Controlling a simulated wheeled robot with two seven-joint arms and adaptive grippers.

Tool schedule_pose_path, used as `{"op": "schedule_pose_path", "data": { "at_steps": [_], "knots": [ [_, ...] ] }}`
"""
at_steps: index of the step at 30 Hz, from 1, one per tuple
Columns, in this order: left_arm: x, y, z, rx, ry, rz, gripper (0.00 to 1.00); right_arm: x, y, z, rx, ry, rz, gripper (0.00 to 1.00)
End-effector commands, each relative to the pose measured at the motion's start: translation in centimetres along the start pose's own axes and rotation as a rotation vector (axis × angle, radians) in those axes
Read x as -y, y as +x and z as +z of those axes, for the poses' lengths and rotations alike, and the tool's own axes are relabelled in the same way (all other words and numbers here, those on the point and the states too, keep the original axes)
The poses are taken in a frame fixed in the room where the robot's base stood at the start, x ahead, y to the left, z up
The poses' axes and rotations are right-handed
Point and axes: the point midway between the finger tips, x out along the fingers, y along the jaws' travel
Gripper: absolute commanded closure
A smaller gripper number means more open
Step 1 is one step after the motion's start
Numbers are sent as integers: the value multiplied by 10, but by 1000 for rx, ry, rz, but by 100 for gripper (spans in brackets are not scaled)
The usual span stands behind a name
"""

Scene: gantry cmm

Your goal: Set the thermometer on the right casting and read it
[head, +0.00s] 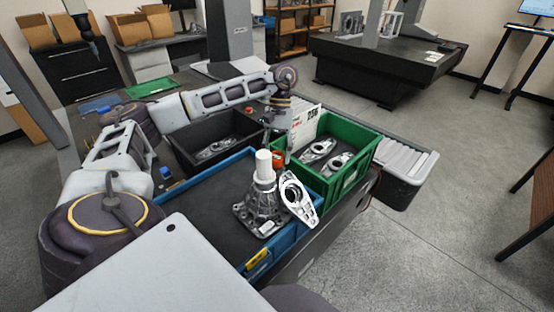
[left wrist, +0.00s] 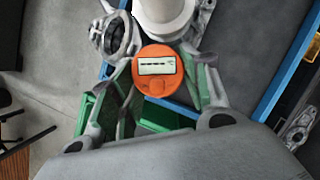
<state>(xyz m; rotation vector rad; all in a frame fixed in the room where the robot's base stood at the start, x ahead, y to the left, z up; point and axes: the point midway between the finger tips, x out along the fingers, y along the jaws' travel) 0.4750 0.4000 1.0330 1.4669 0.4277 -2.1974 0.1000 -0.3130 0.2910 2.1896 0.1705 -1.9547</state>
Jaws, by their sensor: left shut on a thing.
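My left gripper (head: 279,150) is shut on the orange thermometer (head: 278,159), seen just behind the white cylinder. In the left wrist view the round thermometer (left wrist: 158,72) sits between the fingertips (left wrist: 160,85); its pale display shows dashes. A grey metal casting (head: 262,212) stands in the blue-rimmed tray (head: 205,200) with a white cylinder (head: 264,166) on top. A flatter casting with a ring (head: 298,200) leans at its right; the ring also shows in the left wrist view (left wrist: 116,36). The thermometer appears held above the tray. My right gripper is not in view.
A green crate (head: 352,180) with two castings (head: 318,151) stands at the right of the tray. A black bin (head: 180,160) with castings (head: 213,150) is behind it. A white printed card (head: 306,128) stands near the gripper.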

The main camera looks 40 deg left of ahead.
Motion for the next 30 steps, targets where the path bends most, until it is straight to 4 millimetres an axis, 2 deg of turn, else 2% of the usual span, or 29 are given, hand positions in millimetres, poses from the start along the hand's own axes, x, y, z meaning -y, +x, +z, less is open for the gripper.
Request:
{"op": "schedule_pose_path", "data": {
  "at_steps": [1, 5, 21, 22, 26, 30],
  "knots": [
    [0, 7, -3, 0, 0, -1, 82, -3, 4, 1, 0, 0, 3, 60],
    [0, 13, -6, 0, 0, 0, 82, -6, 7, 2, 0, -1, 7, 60],
    [0, 16, -7, 0, 0, 0, 82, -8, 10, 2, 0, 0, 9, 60],
    [0, 16, -7, 0, 0, 0, 51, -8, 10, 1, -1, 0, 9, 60],
    [0, 15, -6, 0, 0, 0, 34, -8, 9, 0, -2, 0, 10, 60],
    [0, 15, -6, 0, 0, 0, 32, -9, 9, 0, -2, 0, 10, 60]
  ]
}}
